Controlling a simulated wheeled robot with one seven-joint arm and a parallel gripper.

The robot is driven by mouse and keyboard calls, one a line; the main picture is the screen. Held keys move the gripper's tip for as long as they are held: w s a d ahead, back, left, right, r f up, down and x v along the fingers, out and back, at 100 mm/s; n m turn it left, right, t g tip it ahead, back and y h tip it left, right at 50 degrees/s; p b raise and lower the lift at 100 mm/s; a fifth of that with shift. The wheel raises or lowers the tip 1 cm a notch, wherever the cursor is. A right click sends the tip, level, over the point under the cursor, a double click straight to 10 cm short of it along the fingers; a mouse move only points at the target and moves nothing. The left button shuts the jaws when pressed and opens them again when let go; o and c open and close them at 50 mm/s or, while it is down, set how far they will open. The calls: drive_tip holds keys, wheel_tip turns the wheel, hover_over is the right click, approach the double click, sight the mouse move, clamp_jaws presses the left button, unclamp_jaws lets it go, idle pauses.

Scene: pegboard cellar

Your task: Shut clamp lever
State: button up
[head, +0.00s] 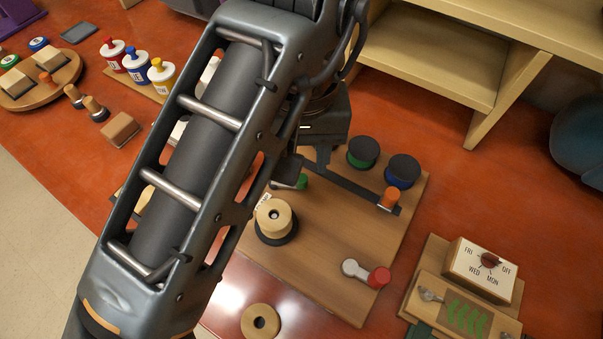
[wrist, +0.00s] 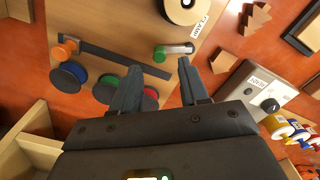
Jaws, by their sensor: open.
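The clamp lever (wrist: 175,50) is a short pale bar with a green end on the wooden board (wrist: 130,25), beside a label reading CLAMP (wrist: 201,27). In the head view its green end (head: 302,181) shows, and my arm hides the rest. My gripper (wrist: 160,65) is open and empty. Its two fingers point toward the lever, one fingertip on either side in the wrist view. I cannot tell whether they touch it. In the head view my gripper (head: 288,172) is close by the green end, partly hidden.
A wooden spool (head: 274,218), a dark slotted strip with an orange knob (head: 389,199), green (head: 363,152) and blue (head: 402,170) capped discs, and a red-knobbed lever (head: 368,273) are on the same board. A dial box (head: 482,269) stands to the right.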

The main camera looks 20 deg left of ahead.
sight(302, 177)
drive_tip(key=shift+f+b, duration=2.2)
drive_tip(key=shift+f, duration=0.05)
drive_tip(key=shift+c, duration=0.3)
clamp_jaws()
